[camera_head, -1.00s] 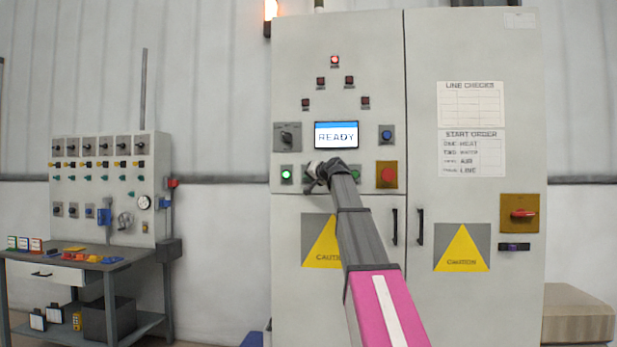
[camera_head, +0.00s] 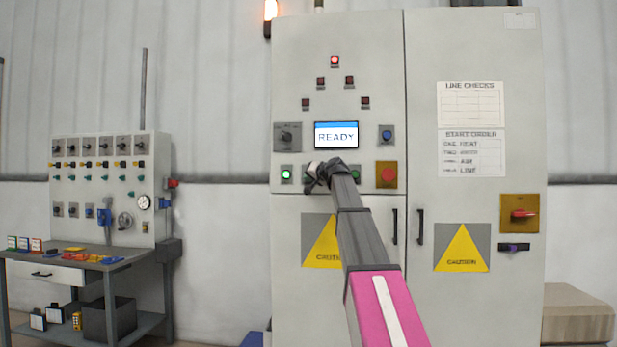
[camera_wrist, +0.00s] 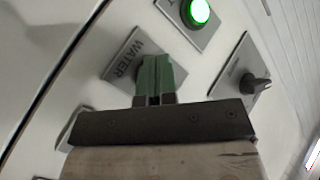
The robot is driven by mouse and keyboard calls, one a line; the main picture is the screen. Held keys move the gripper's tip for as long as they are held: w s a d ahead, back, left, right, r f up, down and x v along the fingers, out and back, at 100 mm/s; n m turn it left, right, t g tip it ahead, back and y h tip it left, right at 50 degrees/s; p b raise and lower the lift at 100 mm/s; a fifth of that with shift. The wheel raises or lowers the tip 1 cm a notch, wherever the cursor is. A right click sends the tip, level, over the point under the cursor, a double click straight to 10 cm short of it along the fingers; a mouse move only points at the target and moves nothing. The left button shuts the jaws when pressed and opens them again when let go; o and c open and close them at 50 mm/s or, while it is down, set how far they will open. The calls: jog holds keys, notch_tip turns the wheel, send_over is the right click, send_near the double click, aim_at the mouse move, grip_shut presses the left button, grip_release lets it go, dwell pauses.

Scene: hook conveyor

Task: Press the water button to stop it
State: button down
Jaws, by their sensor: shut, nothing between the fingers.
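The plate labelled WATER (camera_wrist: 128,48) is on the grey cabinet front in the wrist view. The green fingertips of my gripper (camera_wrist: 157,64) are shut and lie over this plate, covering most of its middle. The water button itself is hidden behind them, so I cannot tell whether they touch it or whether it is pressed in. In the head view my gripper (camera_head: 313,178) is at the row of buttons below the screen, just right of a lit green button (camera_head: 286,174).
The lit green button (camera_wrist: 198,12) and a dark rotary knob (camera_wrist: 256,84) sit near the fingers. The screen (camera_head: 336,135) reads READY. A red button (camera_head: 388,174) on a yellow plate is to the right. A workbench (camera_head: 75,258) with a panel stands at left.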

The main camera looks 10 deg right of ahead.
dwell(0.3)
jog(key=shift+s+a, duration=0.25)
jog(key=shift+s, duration=0.5)
jog(key=shift+s, duration=0.1)
jog(key=s, duration=0.1)
jog(key=s+a, duration=0.1)
jog(key=s, duration=0.2)
jog(key=shift+s+a, duration=0.25)
jog(key=shift+s, duration=0.05)
jog(key=shift+f, duration=0.1)
dwell(0.5)
